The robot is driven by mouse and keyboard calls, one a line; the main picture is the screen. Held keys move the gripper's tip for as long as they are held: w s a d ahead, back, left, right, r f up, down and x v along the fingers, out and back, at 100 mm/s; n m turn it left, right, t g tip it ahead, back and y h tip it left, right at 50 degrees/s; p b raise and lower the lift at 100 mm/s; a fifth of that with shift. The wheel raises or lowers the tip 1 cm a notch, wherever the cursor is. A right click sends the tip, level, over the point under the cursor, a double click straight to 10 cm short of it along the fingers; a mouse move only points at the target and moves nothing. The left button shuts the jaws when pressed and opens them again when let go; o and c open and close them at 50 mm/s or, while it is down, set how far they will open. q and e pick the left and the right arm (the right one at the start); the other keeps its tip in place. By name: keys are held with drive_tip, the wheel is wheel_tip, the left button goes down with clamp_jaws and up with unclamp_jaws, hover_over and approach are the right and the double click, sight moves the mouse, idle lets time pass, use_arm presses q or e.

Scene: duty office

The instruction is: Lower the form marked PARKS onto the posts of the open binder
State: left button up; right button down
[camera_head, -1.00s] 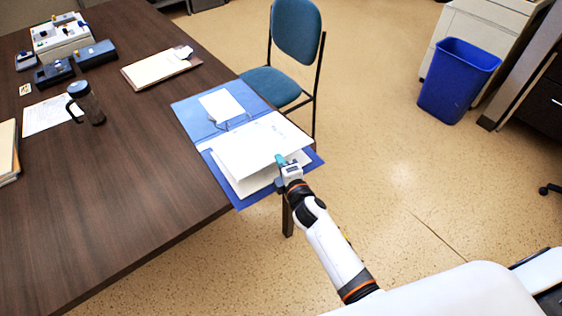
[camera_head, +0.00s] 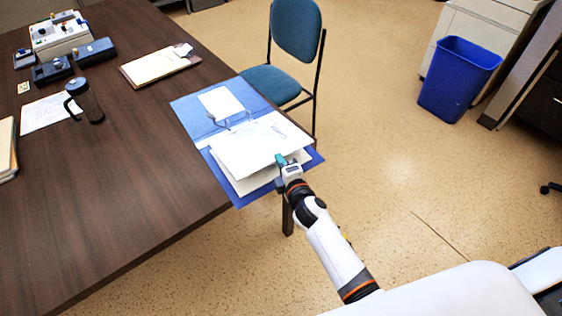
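The open blue binder (camera_head: 189,109) lies at the table's right corner. A white label or sheet shows on its far cover, and metal posts (camera_head: 240,122) stand near its middle. The white form (camera_head: 253,147) is over the near half of the binder, slightly tilted above a stack of white paper (camera_head: 241,184). Faint print shows near its far right edge; I cannot read the word PARKS. My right gripper (camera_head: 281,161) is shut on the form's right edge. Whether the form's holes are on the posts cannot be told. My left gripper is not in view.
A blue chair (camera_head: 273,84) is behind the binder. A blue bin (camera_head: 459,80) stands on the floor.

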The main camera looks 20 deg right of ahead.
drive_tip(key=shift+f+b, duration=1)
idle(0.8)
drive_tip(key=c, duration=1.5)
unclamp_jaws()
drive_tip(key=shift+c, duration=0.2)
drive_tip(key=s+r, duration=0.2)
drive_tip(key=s, duration=1)
drive_tip(key=s+d+f+m+g, duration=0.1)
drive_tip(key=s+f+m+g, duration=0.3)
drive_tip(key=f, duration=0.6)
drive_tip(key=s+f+m+g, duration=0.15)
drive_tip(key=s+f, duration=0.35)
drive_tip(key=f, duration=0.5)
drive_tip(key=s+d+f+m+g, duration=0.1)
drive_tip(key=s+f+m+g, duration=0.3)
drive_tip(key=f, duration=0.6)
drive_tip(key=s+d+f+m+g, duration=0.1)
drive_tip(key=s+f, duration=0.3)
drive_tip(key=s, duration=0.4)
drive_tip(key=s+d+f+m+g, duration=0.1)
drive_tip(key=s+f+m+g, duration=0.2)
drive_tip(key=s+f, duration=0.2)
drive_tip(key=s+d+f+m+g, duration=0.2)
drive_tip(key=s+f+m, duration=0.1)
drive_tip(key=s, duration=0.9)
drive_tip(key=shift+f+h, duration=0.4)
drive_tip(key=shift+f, duration=0.3)
